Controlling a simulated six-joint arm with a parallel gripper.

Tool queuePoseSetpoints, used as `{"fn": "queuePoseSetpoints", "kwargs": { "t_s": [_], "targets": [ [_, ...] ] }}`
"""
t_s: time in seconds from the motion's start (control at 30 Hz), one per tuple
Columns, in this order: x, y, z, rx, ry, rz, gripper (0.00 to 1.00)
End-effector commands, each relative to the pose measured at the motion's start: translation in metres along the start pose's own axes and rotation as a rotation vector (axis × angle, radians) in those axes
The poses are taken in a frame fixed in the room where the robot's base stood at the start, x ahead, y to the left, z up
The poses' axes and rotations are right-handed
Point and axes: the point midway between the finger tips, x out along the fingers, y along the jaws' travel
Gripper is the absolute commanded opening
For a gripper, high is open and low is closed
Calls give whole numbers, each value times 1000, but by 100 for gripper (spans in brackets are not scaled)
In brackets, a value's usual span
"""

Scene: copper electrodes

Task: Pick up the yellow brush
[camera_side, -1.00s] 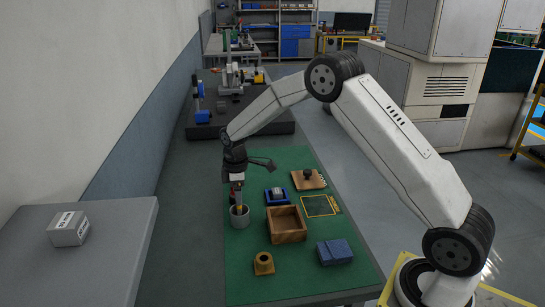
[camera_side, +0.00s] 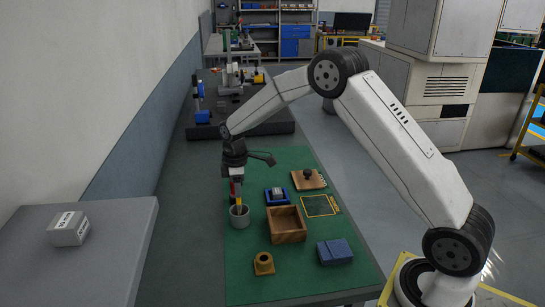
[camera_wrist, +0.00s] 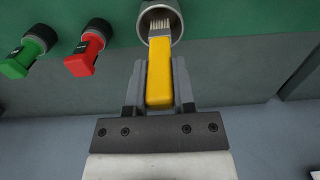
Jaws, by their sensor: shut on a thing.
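The yellow brush (camera_wrist: 159,85) is between the two fingers of my gripper (camera_wrist: 160,78) in the wrist view, and the gripper is shut on its handle. Its pale bristles point to a round grey cup (camera_wrist: 178,22) and overlap the cup's opening. In the side view my gripper (camera_side: 236,180) is above this cup (camera_side: 239,218), at the left edge of the green mat. The brush is small there. Whether the bristle tips are still inside the cup is hard to tell.
A red-handled item (camera_wrist: 84,55) and a green-handled one (camera_wrist: 28,55), both with black round ends, are left of the cup in the wrist view. A wooden box (camera_side: 287,226), blue holder (camera_side: 276,196), brown stand (camera_side: 263,264) and blue block (camera_side: 334,252) are on the mat.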

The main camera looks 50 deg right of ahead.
Motion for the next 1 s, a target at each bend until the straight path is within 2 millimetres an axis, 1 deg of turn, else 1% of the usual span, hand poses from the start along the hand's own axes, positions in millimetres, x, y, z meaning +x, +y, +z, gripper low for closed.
{"fn": "queuePoseSetpoints", "kwargs": {
  "t_s": [0.1, 0.27, 0.63, 1.0],
  "targets": [
    [-17, 0, 0, 0, 2, 2, 0],
    [-31, -10, 8, 0, 1, 1, 0],
    [-76, -40, 32, 0, 1, 1, 0],
    [-98, -82, 65, 0, 2, 2, 0]
  ]
}}
